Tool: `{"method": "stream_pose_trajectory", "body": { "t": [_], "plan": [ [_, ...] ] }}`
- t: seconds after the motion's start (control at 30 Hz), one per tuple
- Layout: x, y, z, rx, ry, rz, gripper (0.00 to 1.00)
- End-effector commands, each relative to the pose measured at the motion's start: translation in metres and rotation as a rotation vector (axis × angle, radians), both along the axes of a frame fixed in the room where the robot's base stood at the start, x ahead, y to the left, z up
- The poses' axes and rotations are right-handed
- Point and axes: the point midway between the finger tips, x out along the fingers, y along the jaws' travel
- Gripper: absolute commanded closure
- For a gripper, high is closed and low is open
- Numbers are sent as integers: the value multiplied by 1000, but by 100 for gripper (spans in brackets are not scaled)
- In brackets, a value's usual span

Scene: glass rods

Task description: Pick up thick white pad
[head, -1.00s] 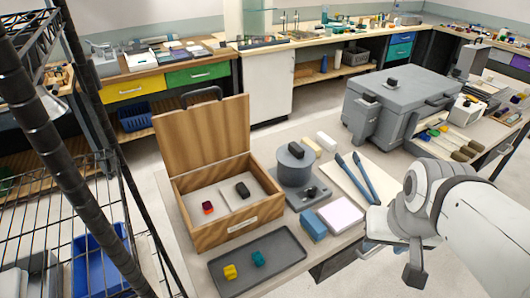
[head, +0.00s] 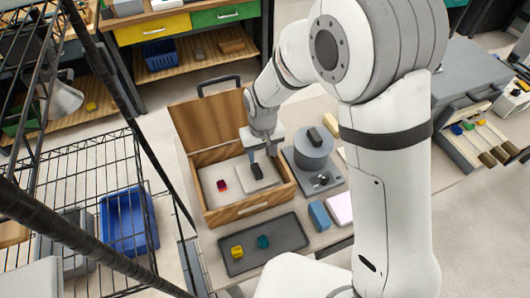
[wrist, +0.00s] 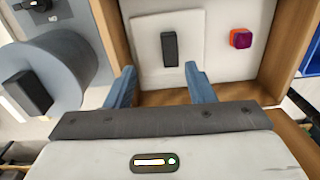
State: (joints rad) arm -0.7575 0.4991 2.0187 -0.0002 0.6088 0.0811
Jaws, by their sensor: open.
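A white square pad (wrist: 143,35) with a black upright grip (wrist: 169,48) lies in the open wooden box (head: 250,209). The pad also shows in the head view (head: 267,183), partly behind the black grip. My gripper (wrist: 160,74) is open and empty, its two blue fingers pointing into the box. In the wrist view the fingers are on either side of the black grip's near end, with gaps. I cannot tell how far above the pad they are. A pale pinkish-white slab (head: 340,206) lies on the table to the right of the box.
A red and purple block (wrist: 241,38) lies in the box beside the pad. A grey cylinder (head: 312,153) with a black knob stands right of the box. A dark tray (head: 262,245) with yellow and teal pieces lies in front. The raised lid stands behind.

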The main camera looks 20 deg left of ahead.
Motion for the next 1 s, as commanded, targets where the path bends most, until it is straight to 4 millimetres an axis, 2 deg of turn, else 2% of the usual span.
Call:
{"method": "stream_pose_trajectory", "body": {
  "t": [0.03, 0.1, 0.2, 0.53, 0.77, 1.0],
  "plan": [
    [-5, 10, -4, -6, 7, 20, 51],
    [-8, 17, -11, -9, 9, 33, 51],
    [-9, 22, -22, -11, 11, 40, 51],
    [-6, 19, -55, -12, 12, 32, 51],
    [-5, 17, -90, -12, 12, 30, 51],
    [-4, 17, -94, -10, 11, 29, 51]
  ]
}}
